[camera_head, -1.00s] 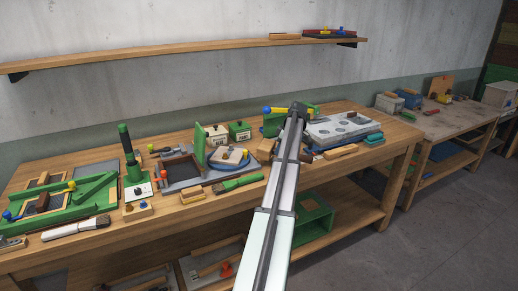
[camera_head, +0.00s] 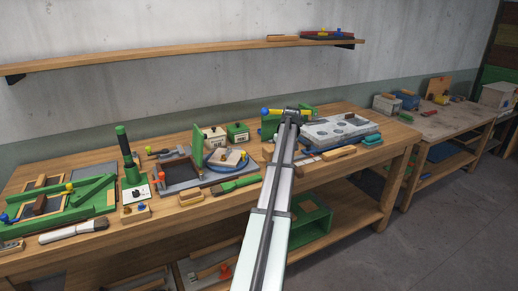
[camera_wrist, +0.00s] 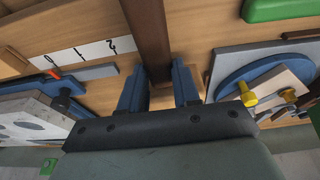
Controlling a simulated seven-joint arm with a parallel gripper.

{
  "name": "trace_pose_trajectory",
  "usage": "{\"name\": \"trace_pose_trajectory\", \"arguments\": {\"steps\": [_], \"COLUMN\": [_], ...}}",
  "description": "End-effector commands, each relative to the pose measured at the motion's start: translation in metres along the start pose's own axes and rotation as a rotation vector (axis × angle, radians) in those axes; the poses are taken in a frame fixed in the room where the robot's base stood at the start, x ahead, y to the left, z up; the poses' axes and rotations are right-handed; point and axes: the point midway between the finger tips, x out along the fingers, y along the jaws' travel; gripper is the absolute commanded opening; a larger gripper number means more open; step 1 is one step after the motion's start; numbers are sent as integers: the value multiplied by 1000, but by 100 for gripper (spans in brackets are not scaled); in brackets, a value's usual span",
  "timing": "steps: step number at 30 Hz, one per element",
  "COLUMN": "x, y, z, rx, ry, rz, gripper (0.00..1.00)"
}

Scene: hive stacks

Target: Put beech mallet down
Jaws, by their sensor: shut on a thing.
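My gripper (camera_wrist: 160,88) shows in the wrist view with two blue fingers closed around a brown wooden bar. I take this bar to be the beech mallet (camera_wrist: 147,28); it runs from between the fingers to the top edge, and its far end is out of view. In the head view my arm reaches over the middle of the workbench (camera_head: 230,205), and its own end hides the fingers and the mallet. I cannot tell whether the mallet touches the bench top.
A grey tray with round recesses (camera_head: 340,129) lies right of my arm. A blue round plate (camera_head: 222,165) and a green-handled brush (camera_head: 236,185) lie left of it. In the wrist view a white numbered strip (camera_wrist: 90,53) lies near the fingers. A shelf (camera_head: 170,54) hangs above.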

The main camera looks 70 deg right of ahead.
Motion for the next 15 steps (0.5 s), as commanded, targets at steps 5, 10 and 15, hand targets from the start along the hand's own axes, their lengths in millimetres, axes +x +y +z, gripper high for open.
{"name": "trace_pose_trajectory", "arguments": {"steps": [5, 10, 15], "x": [8, 17, 26], "y": [2, 2, 2], "z": [-33, -67, -101], "rx": [3, 3, 2], "ry": [-2, -2, -2], "rz": [-2, -3, -3], "gripper": [0, 0, 0]}}
